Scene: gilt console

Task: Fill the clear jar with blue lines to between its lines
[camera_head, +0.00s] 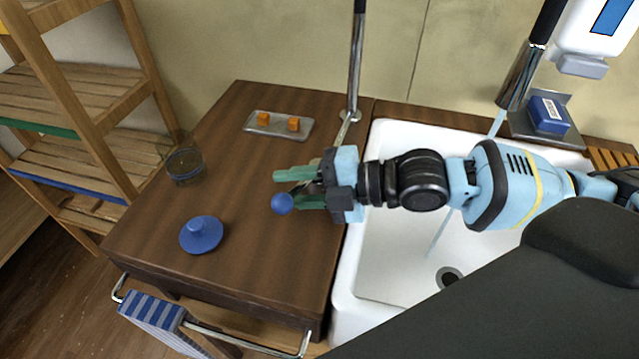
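The clear jar with blue lines (185,167) stands near the left edge of the brown counter; it looks empty, though it is small in view. A blue lid-like piece with a knob (201,235) lies on the counter in front of it. My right gripper (291,190) reaches over the counter from the right, its green fingers pointing left toward the jar but apart from it. A blue ball (281,204) and a thin grey metal piece show at the fingers; I cannot tell whether they are gripped. A thin water stream (436,235) falls into the white sink (385,270). My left gripper is out of view.
A tray (252,127) with two orange blocks lies at the counter's back. A chrome post (354,75) rises behind my gripper. A chrome spout (521,75) and a blue box (549,114) are at the back right. A striped towel (150,309) hangs in front. The counter's middle is clear.

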